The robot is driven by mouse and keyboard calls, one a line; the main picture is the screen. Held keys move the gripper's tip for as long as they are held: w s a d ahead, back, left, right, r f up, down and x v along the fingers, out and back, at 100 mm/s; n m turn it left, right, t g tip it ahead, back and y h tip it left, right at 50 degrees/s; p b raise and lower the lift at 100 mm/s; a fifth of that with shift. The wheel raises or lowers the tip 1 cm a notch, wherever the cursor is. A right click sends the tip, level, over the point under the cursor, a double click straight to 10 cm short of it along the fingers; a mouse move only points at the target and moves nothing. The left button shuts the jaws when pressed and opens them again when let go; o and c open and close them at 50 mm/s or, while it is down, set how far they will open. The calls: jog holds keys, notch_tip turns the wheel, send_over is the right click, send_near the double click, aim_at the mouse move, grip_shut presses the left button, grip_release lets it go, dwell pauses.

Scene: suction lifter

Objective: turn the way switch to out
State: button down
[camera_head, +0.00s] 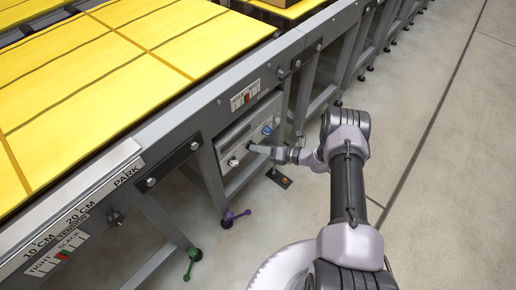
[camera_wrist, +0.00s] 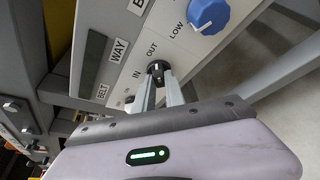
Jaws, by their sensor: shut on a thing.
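The control panel (camera_head: 240,133) is a light grey plate under the yellow-topped conveyor. In the wrist view, the way switch (camera_wrist: 155,66) is a small black knob on this panel, beside the labels WAY, IN and OUT. My gripper (camera_wrist: 160,78) is shut on the knob, with one finger on each side. The fingers cover part of the knob, and I cannot tell which way it points. In the head view, my gripper (camera_head: 254,147) reaches the panel from the right and hides the switch.
A blue knob (camera_wrist: 208,14) sits close to the switch, near the label LOW. A white knob (camera_head: 233,162) is at the panel's lower left. Grey conveyor legs (camera_head: 302,92) stand right of the panel. The concrete floor (camera_head: 440,150) to the right is clear.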

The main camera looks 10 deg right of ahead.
jog(key=c, duration=1.4)
grip_release()
jog(key=p+v, duration=0.5)
jog(key=v, duration=1.2)
jog(key=shift+s, duration=0.15)
jog(key=shift+d+r, duration=0.1)
